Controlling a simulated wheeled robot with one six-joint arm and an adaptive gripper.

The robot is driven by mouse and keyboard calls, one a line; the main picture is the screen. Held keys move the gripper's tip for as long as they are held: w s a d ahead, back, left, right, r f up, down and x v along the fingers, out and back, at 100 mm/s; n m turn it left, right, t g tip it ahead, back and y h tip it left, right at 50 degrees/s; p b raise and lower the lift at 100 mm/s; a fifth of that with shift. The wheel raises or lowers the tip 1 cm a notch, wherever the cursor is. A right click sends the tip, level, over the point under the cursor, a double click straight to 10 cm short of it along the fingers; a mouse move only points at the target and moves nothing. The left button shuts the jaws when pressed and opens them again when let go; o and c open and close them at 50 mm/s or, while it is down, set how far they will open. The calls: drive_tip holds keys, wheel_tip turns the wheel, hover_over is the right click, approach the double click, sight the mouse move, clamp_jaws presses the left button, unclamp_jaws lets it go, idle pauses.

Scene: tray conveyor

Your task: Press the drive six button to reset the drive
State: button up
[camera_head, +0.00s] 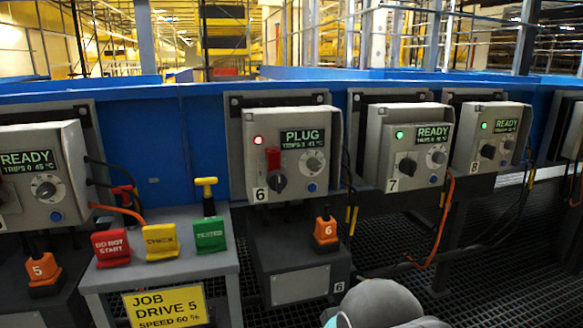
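The drive six box (240,170) is grey, marked 6, and mounted on the blue conveyor side. Its display (303,139) reads PLUG, with a smaller line about trips and temperature. A red lamp (258,140) is lit on it. A small blue button (311,187) is at its lower right, below a round grey knob (314,164). A black switch (277,181) with a red piece (273,158) above it is on the left. An orange plug marked 6 (326,230) is at the lower box marked 6 (282,262). My gripper is not in view; a grey rounded part at the bottom looks like my arm.
Drive boxes 7 (393,118) and 8 (465,150) show READY with green lamps. At left, another box (72,150) reads READY above an orange plug 5 (42,270). A grey stand (205,268) holds red, yellow and green tags. Cables hang between the boxes.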

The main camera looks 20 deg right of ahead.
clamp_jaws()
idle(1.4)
